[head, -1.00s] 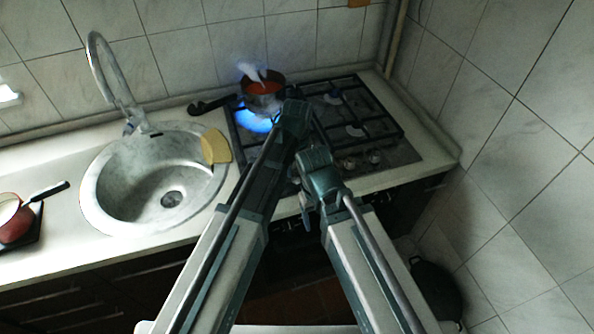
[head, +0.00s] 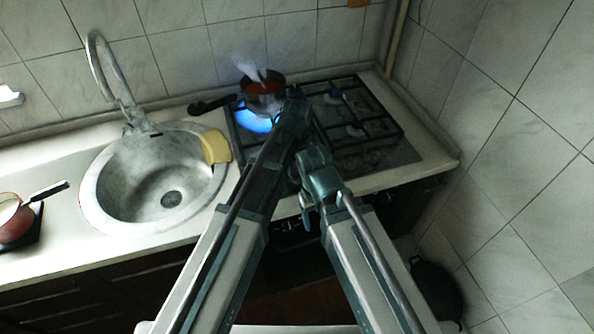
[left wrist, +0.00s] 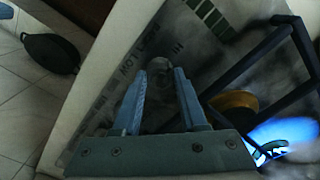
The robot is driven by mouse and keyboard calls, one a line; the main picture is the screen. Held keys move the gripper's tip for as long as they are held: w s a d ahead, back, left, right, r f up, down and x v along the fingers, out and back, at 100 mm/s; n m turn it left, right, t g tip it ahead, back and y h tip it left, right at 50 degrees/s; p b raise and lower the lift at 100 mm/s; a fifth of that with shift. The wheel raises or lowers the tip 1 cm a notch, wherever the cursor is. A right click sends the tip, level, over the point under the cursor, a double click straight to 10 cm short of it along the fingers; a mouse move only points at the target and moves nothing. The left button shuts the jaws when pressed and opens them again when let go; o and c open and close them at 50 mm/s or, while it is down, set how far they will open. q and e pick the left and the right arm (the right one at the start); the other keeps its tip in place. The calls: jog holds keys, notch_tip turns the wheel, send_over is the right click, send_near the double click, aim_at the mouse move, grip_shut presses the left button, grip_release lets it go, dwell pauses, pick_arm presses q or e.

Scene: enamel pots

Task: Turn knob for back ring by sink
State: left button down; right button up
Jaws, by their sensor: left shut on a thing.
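In the head view, my two arms cover this part of the stove's front edge, so the held knob is hidden there. The back left ring (head: 256,122) burns with a blue flame, on the sink side of the stove (head: 400,155). The flame also shows in the left wrist view (left wrist: 285,135). A pot with red contents (head: 263,88) stands on the back left ring and steams.
A round sink (head: 120,205) with a tall tap (head: 97,60) is left of the stove. A yellow cloth (head: 216,147) lies on its rim. A red pot (head: 14,220) stands far left. A black pan (head: 437,288) leans low at the right. Tiled walls close the back and right.

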pick_arm(q)
jog(key=shift+c, duration=2.2)
grip_release()
jog(key=shift+r, duration=0.15)
notch_tip(320, 180, up, 14)
jog(key=p, duration=1.3)
jog(key=shift+f+p, duration=0.25)
jog(key=shift+p, duration=0.15)
jog(key=s+a+f+b, duration=0.2)
jog(key=s+a, duration=0.1)
jog(key=s, duration=0.5)
jog(key=s+a+f+n+y+b, duration=0.1)
jog(key=s+a+f+b, duration=0.2)
jog(key=s, duration=0.5)
jog(key=shift+s+n, duration=0.3)
